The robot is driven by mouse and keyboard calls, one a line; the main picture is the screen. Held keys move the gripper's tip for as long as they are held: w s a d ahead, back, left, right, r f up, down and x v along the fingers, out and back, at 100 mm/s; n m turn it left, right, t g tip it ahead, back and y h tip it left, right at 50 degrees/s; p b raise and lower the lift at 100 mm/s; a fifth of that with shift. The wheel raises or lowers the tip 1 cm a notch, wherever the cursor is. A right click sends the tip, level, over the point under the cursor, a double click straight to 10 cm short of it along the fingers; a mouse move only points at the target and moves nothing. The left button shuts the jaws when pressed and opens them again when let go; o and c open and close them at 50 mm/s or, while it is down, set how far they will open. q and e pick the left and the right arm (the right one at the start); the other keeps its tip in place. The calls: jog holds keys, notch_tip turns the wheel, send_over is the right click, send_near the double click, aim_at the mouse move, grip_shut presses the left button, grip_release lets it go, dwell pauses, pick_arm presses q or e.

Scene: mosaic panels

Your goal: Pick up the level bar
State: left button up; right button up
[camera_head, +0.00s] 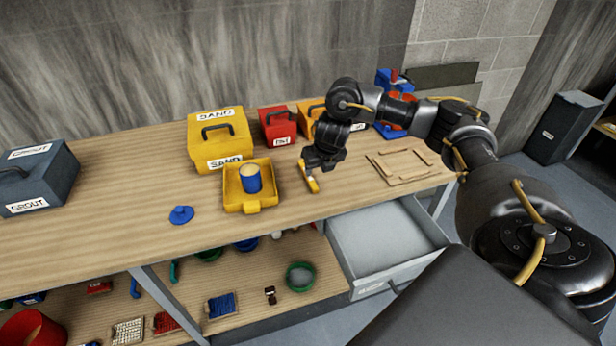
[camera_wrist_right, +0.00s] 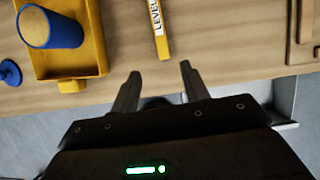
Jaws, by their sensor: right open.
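The level bar (camera_wrist_right: 163,50) is a narrow yellow bar with a white label reading "LEVEL". In the right wrist view it lies on the bench, its near end just beyond my fingertips and its far end cut off by the top edge. In the head view the level bar (camera_head: 313,186) shows partly, below my right gripper (camera_head: 317,168); the hand hides some of it. My right gripper (camera_wrist_right: 159,70) is open and empty, with its fingers roughly in line with the bar. My left gripper is not in view.
A yellow tray (camera_head: 264,203) holding a blue cup (camera_head: 250,178) stands left of the bar. A wooden frame (camera_head: 386,178) lies to the right. Below the bench edge, a grey drawer (camera_head: 385,240) stands open. Yellow (camera_head: 222,132) and red (camera_head: 279,128) boxes stand behind.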

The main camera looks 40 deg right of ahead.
jog(key=b, duration=0.3)
send_over(313, 183)
jog(key=s+a, duration=0.1)
jog(key=s, duration=0.2)
jog(key=shift+w+f, duration=0.2)
jog(key=shift+f, duration=2.8)
jog(key=x, duration=0.4)
jog(key=shift+w+d, duration=0.1)
jog(key=shift+w, duration=0.15)
jog(key=shift+s, duration=0.1)
grip_shut()
